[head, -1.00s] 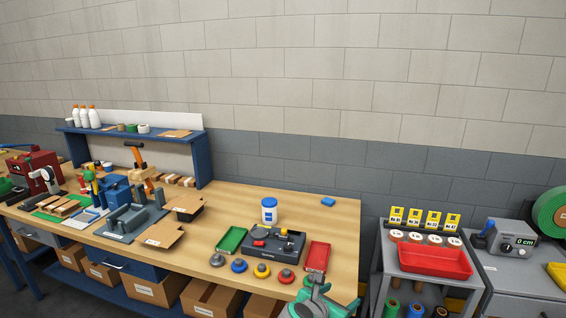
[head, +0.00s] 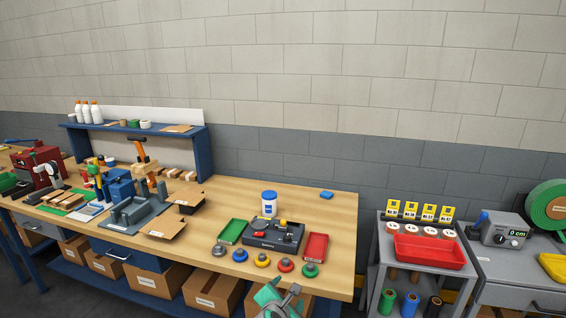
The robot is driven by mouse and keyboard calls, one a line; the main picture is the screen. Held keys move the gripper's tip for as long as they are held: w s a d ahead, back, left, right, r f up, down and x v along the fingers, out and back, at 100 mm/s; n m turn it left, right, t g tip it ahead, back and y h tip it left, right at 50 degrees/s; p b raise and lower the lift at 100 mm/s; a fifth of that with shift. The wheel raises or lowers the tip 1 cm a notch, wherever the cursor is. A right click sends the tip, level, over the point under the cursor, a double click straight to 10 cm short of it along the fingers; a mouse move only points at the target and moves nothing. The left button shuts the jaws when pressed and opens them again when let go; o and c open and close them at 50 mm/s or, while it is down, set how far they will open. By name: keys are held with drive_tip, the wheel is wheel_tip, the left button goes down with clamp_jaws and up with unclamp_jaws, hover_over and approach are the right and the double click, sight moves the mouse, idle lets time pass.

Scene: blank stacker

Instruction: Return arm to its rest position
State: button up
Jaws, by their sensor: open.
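My gripper (head: 283,298) shows in teal and grey at the bottom edge of the head view, in front of the workbench. It is open, with nothing seen between its fingers. Much of it is cut off by the frame edge. The rest of my arm is out of view.
On the wooden workbench (head: 330,201) are a dark device (head: 266,242), a green tray (head: 231,232), a red tray (head: 316,246), a white jar (head: 269,204) and a row of several coloured knobs. A grey cart with a red bin (head: 430,252) stands at right.

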drive_tip(key=s+a+m+t+y, duration=0.25)
drive_tip(key=a+m+y, duration=0.25)
drive_tip(key=a, duration=0.9)
drive_tip(key=s+a+f+m+y, duration=0.2)
drive_tip(key=s+a+m, duration=0.2)
drive_tip(key=s+m, duration=0.45)
drive_tip(key=s+d+f+m+h, duration=0.1)
drive_tip(key=s+d+f+m, duration=0.25)
drive_tip(key=s, duration=0.65)
drive_tip(key=s+d+f+m+t+h, duration=0.1)
drive_tip(key=s+d+f+m+h, duration=0.2)
drive_tip(key=s, duration=0.7)
drive_tip(key=s+d+f+m, duration=0.3)
drive_tip(key=s+d+m, duration=0.2)
drive_tip(key=s, duration=0.6)
drive_tip(key=s+d+r, duration=0.3)
drive_tip(key=s+d, duration=0.2)
drive_tip(key=s, duration=0.3)
drive_tip(key=shift+m, duration=0.4)
drive_tip(key=shift+s+d+r+t, duration=0.1)
drive_tip(key=shift+t, duration=0.15)
